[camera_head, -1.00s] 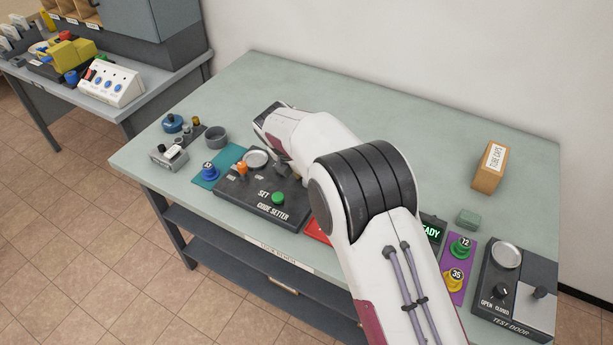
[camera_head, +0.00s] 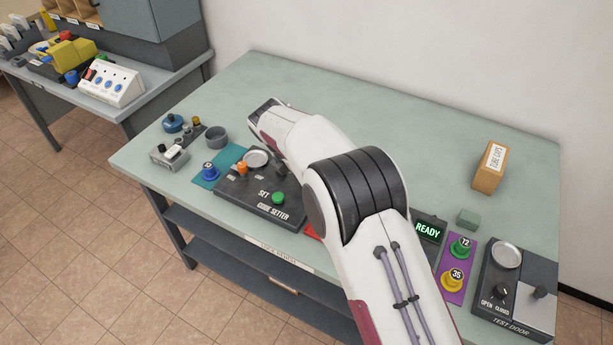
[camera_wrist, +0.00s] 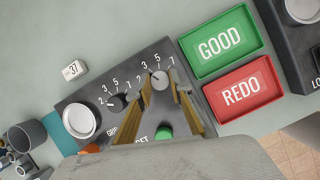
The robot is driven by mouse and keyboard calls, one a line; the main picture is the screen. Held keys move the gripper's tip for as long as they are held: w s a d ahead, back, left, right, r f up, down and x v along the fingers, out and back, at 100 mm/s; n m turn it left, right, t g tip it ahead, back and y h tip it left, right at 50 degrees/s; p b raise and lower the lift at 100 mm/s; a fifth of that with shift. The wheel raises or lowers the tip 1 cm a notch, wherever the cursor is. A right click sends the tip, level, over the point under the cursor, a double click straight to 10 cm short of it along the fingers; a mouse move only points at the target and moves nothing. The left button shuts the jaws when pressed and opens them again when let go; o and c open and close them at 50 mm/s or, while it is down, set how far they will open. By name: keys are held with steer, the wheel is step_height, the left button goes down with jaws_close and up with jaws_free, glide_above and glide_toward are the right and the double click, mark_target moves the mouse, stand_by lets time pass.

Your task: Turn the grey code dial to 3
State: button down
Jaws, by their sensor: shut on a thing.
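The dark code setter panel (camera_wrist: 90,108) is in the wrist view, with two dials. The grey dial (camera_wrist: 158,79) is the right one, beside numbers including 3, 5 and 7. My gripper (camera_wrist: 161,82) has one finger on each side of this dial and is shut on it. The dial's mark seems to point up and left, towards the 3 side, but it is too small to be sure. The black dial (camera_wrist: 118,102) stands to the left with its own numbers. In the head view my arm hides the grey dial and my fingers.
A round silver disc (camera_wrist: 82,120) and a green button (camera_wrist: 164,132) are on the panel. Green GOOD (camera_wrist: 221,46) and red REDO (camera_wrist: 243,90) trays lie to the right. A READY display (camera_head: 428,230) stands right of my arm.

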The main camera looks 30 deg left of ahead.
steer(key=c, duration=1.8)
jaws_free()
steer(key=shift+n, duration=0.4)
